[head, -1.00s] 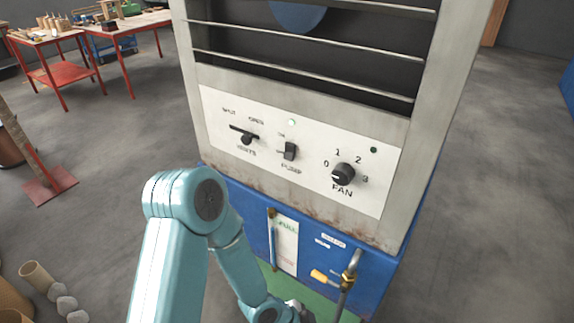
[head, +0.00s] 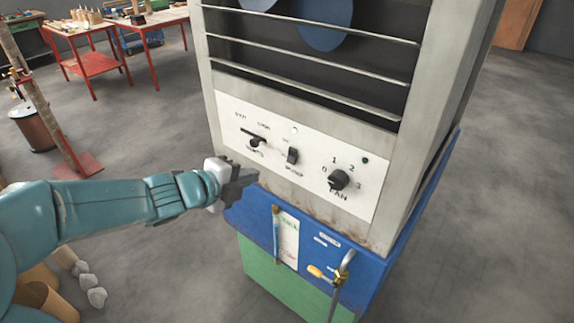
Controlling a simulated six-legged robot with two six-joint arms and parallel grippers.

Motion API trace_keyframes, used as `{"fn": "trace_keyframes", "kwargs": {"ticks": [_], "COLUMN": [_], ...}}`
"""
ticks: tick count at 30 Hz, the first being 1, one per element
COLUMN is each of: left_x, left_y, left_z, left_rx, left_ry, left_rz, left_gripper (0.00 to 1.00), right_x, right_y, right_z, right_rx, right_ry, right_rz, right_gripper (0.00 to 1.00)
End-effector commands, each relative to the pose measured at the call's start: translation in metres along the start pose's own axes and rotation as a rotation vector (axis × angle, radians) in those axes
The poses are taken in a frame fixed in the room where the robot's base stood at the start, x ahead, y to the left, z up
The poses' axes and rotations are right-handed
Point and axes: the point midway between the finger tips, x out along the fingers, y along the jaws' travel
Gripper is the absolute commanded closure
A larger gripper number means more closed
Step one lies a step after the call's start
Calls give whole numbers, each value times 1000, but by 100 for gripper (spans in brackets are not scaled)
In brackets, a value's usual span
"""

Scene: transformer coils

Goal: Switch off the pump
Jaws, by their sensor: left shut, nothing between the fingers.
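The pump switch (head: 292,156) is a small black toggle in the middle of the white control panel (head: 313,186). A pale, bright lamp (head: 294,129) sits above it. I cannot tell for certain which way the toggle is set. My left gripper (head: 250,178) is shut and empty. It appears just below and left of the pump switch, in front of the panel's lower left edge, apart from the switch. My right gripper is not in view.
The vents lever (head: 255,141) is left of the pump switch; the black fan knob (head: 338,180) is right of it. Red tables (head: 100,65) stand far left. Floor at right is clear.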

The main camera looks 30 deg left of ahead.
Motion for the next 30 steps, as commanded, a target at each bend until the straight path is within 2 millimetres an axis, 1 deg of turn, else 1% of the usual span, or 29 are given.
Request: {"fn": "trace_keyframes", "kwargs": {"ticks": [6, 8, 10, 14, 18, 24, 27, 30], "left_x": [2, 7, 16, 41, 72, 111, 125, 134], "left_y": [1, 2, 3, 4, 4, 2, 2, 1], "left_z": [-1, -2, -2, -4, -5, -5, -5, -4], "left_rx": [-1, 0, -2, -2, -2, -2, -2, -2], "left_ry": [1, 3, 4, 6, 5, 4, 3, 2], "left_rz": [1, 1, 0, 1, 2, 2, 2, 2], "left_gripper": [100, 100, 100, 100, 100, 100, 100, 100], "right_x": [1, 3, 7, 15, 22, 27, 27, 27], "right_y": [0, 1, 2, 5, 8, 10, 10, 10], "right_z": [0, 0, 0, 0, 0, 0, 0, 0], "right_rx": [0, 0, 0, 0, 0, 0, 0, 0], "right_ry": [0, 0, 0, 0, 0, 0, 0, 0], "right_rz": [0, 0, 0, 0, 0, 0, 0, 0], "right_gripper": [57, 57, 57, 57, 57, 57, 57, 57]}}
